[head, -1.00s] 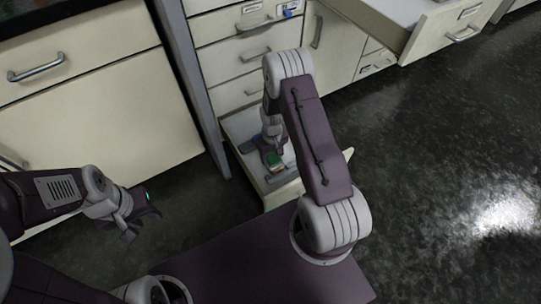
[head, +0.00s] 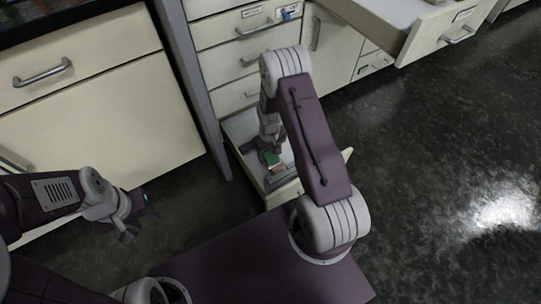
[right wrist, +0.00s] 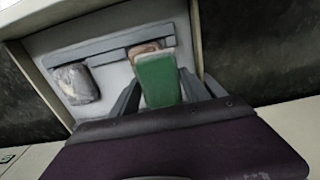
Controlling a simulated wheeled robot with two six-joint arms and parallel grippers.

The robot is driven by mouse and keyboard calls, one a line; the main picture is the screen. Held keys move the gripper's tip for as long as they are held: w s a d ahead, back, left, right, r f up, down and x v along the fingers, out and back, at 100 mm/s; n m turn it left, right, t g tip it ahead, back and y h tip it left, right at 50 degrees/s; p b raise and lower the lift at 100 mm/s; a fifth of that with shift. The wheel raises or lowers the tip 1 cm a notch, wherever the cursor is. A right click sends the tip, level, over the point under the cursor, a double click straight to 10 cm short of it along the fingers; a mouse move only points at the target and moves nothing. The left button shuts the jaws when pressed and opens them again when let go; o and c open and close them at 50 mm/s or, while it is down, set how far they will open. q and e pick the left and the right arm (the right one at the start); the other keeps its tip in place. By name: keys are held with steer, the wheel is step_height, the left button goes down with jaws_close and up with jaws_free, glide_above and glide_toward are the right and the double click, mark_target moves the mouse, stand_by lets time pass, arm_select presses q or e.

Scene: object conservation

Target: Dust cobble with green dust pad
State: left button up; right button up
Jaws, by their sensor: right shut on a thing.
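My right gripper (right wrist: 161,88) is shut on the green dust pad (right wrist: 158,79), a flat green block between its two dark fingers. The pad also shows in the head view (head: 271,158), low inside an open drawer. A pinkish-brown lump (right wrist: 145,49) lies just beyond the pad's far edge and is partly covered by it; it looks like the cobble, but I cannot tell if they touch. My left gripper (head: 138,216) is empty, with its fingers apart, in front of the cabinets at the left.
The open drawer (head: 236,128) has grey dividers (right wrist: 106,56). A mottled grey item (right wrist: 77,83) lies in the drawer, left of the pad. Another drawer (head: 424,42) stands open at the upper right. The dark floor (head: 430,150) at right is clear.

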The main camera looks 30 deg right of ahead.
steer(key=shift+r+p, duration=2.4)
steer(key=shift+r, duration=0.45)
steer(key=shift+s, duration=0.1)
